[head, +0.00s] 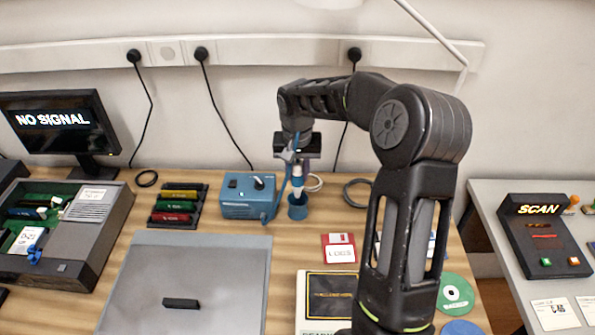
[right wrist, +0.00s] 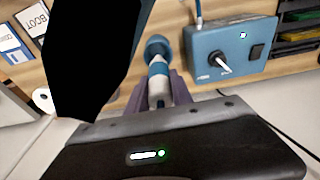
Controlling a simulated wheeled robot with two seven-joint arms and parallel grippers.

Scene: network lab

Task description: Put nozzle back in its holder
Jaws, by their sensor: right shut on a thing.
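The nozzle (head: 297,186), white and blue, hangs roughly upright below my right gripper (head: 297,165) in the head view. My right gripper is shut on the nozzle's upper part. The small blue cup-shaped holder (head: 297,211) stands on the bench right under it. The nozzle's lower end is at the holder's mouth; I cannot tell whether it is inside or just above. In the right wrist view the nozzle (right wrist: 158,72) points away between the fingers (right wrist: 160,94), in line with the blue holder (right wrist: 157,46). My left gripper is not in view.
A blue box (head: 248,196) with a knob and a hose stands just left of the holder. A floppy disk (head: 339,247) lies to the right.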

